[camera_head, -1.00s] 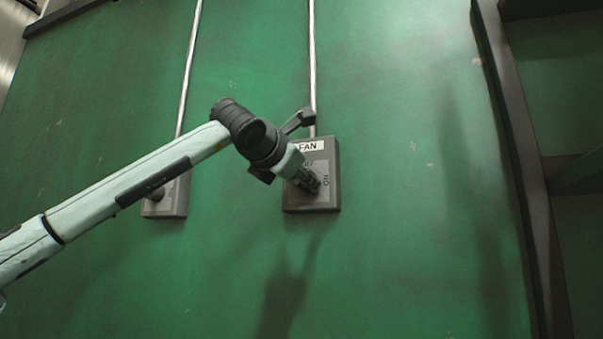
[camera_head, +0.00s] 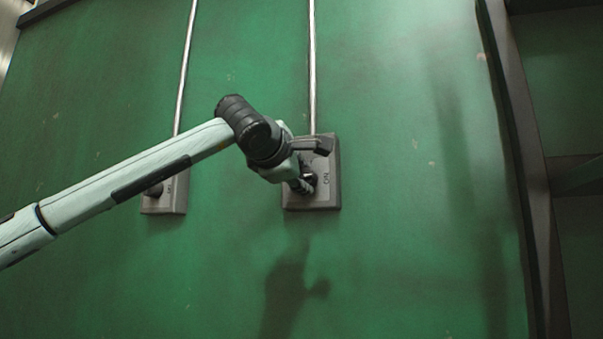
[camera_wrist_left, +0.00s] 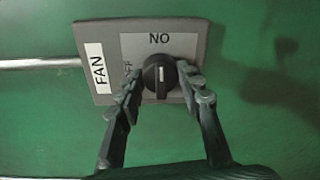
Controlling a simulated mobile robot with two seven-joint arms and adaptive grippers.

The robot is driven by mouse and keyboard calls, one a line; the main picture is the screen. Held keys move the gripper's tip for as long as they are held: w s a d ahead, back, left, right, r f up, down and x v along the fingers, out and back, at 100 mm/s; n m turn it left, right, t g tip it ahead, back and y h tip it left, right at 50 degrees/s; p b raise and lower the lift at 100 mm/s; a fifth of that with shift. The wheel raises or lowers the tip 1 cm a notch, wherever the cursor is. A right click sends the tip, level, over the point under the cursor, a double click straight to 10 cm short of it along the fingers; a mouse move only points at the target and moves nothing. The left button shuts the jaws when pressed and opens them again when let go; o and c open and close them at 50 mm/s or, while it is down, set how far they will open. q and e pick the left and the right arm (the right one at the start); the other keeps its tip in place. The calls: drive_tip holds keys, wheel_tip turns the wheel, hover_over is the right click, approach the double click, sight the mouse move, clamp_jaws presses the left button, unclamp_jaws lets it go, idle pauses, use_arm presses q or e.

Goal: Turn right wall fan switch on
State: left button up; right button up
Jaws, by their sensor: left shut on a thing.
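The right wall fan switch (camera_head: 330,196) is a grey plate on the green wall, below a vertical conduit. Its black round knob (camera_wrist_left: 160,76) carries a white line that lies upright in the left wrist view, in line with the "ON" print. The "FAN" label (camera_wrist_left: 97,76) shows at the plate's left in that view, with "OFF" partly hidden by a finger. My left gripper (camera_head: 305,186) is at the switch, its fingers (camera_wrist_left: 160,80) on either side of the knob and shut on it. In the head view my wrist hides the label and part of the knob.
A second grey switch box (camera_head: 175,200) with a dark knob is on the wall to the left, partly behind my left arm. A conduit (camera_head: 313,70) runs up from the fan switch. A dark upright beam (camera_head: 525,160) stands at the right. The wall between is clear.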

idle(0.3)
use_arm(q)
drive_tip(key=o, duration=1.2)
drive_tip(key=shift+c, duration=0.2)
drive_tip(key=v, duration=1.2)
